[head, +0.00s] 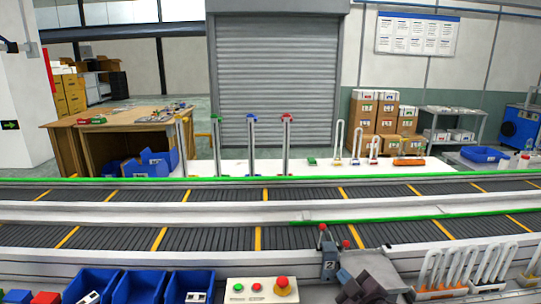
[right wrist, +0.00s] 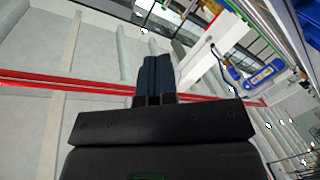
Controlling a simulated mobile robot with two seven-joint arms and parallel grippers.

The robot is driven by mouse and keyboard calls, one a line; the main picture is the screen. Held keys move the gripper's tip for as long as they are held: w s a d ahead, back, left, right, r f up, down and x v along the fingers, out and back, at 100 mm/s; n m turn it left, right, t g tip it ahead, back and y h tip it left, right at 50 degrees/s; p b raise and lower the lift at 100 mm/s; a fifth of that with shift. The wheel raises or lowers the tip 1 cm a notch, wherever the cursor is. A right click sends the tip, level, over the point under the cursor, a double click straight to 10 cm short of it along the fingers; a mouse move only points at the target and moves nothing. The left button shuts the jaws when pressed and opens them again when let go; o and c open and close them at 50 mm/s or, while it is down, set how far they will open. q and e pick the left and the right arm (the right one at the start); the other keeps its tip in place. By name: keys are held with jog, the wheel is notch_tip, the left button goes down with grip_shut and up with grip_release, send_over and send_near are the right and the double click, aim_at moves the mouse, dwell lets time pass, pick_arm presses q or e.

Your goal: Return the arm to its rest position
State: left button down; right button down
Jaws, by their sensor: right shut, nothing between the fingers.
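My right gripper (head: 344,276) shows at the bottom edge of the head view, right of centre, with its dark body behind the bluish fingers. In the right wrist view its two dark blue fingers (right wrist: 156,76) lie together, shut, with nothing between them. In the head view it is just below a grey block marked 2 (head: 330,265) with red-tipped parts; I cannot tell whether they touch. My left gripper is not in the head view.
A conveyor (head: 210,239) runs across the front. Blue bins (head: 92,286) and a button box (head: 262,291) stand at the lower left and middle. A rack of white-and-orange loops (head: 470,268) is close on the right. A blue device (right wrist: 258,74) shows in the wrist view.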

jog(key=s+d+f+m+g+h, duration=0.2)
jog(key=s+d+f+m, duration=0.3)
jog(key=s+f, duration=0.5)
jog(key=s+d+f+m+g+h+b, duration=0.1)
jog(key=s+d+f+m, duration=0.3)
jog(key=s+f, duration=0.6)
jog(key=s+m+g+h, duration=0.1)
jog(key=s, duration=0.6)
jog(key=shift+s+d+f+g+h, duration=0.25)
jog(key=shift+d+f+g+h, duration=0.05)
jog(key=shift+d+h, duration=0.1)
